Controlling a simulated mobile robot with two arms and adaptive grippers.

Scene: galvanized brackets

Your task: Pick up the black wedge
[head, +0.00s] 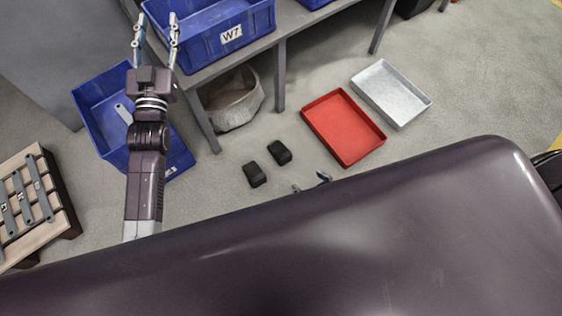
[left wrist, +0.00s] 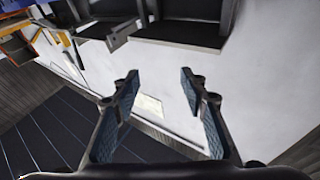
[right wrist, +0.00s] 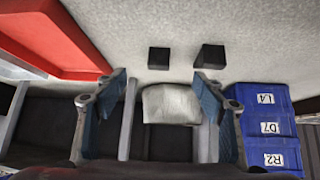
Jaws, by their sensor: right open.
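Two small black wedge-like blocks lie on the grey floor. In the head view one (head: 279,152) is further back and to the right, the other (head: 254,174) nearer and to the left. The right wrist view also shows two black blocks, one at left (right wrist: 159,58) and one at right (right wrist: 210,56), beyond the fingertips. My right gripper (right wrist: 158,76) is open and empty; in the head view its tips (head: 311,184) show just right of the blocks, the rest hidden behind my body. My left gripper (head: 156,17) is open and empty, raised by the bench, away from the blocks.
A red tray (head: 343,128) and a silver tray (head: 391,94) lie right of the blocks. A bench with a blue bin (head: 216,35), a greyish sack-like container (head: 232,98) and a blue crate (head: 106,93) stand behind and left. A pallet (head: 32,205) is far left.

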